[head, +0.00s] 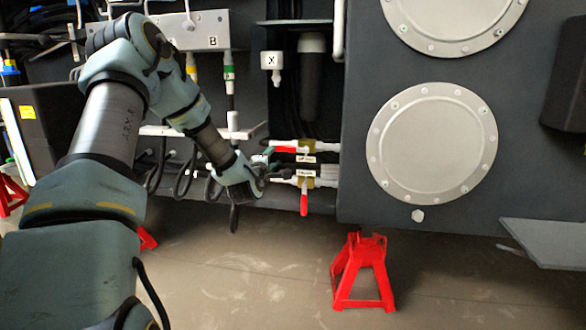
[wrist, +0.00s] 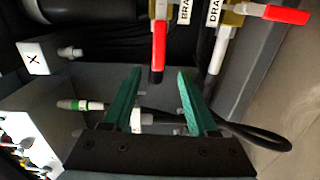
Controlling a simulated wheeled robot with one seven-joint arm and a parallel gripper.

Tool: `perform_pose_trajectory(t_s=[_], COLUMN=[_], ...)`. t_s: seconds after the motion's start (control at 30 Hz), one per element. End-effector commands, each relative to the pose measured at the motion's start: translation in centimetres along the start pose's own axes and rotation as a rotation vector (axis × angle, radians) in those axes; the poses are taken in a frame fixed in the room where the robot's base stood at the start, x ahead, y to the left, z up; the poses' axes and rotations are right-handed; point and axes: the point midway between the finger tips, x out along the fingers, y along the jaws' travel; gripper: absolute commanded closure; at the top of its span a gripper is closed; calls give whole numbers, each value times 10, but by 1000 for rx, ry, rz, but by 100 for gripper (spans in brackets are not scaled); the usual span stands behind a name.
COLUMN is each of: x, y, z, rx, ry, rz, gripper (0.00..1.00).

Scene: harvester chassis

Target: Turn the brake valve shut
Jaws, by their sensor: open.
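The brake valve's red lever (wrist: 158,50) lies beside a label whose visible letters read "BRA" in the wrist view. In the head view the lever (head: 285,150) points left, lying along its pipe. Below it, the drain valve's red lever (head: 304,200) hangs straight down, across its pipe; it also shows at the wrist view's top right (wrist: 280,14). My gripper (wrist: 159,72) is open, with its green fingers either side of the brake lever's free end. I cannot tell whether they touch it. In the head view my gripper (head: 268,156) is just left of the valves.
A white fitting with an X label (head: 272,60) sits above the valves. A panel marked B (head: 213,42) with hoses is at upper left, and dark cables hang near my gripper. A red jack stand (head: 361,272) stands on the floor below right.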

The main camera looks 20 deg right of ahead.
Motion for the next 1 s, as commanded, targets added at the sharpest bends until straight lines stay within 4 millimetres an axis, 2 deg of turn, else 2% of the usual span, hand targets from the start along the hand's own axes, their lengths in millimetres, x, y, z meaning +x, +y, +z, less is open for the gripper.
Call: perform_pose_trajectory(t_s=[0.17, 0.27, 0.5, 0.7, 1.0], x=[10, 23, 68, 98, 111], y=[-1, -1, 0, 1, 2], z=[0, 0, 0, 0, -1], rx=[-31, -30, -29, -28, -28], ry=[8, 7, 7, 7, 7], rz=[29, 28, 27, 27, 24], gripper=[41, 41, 41, 41, 41])
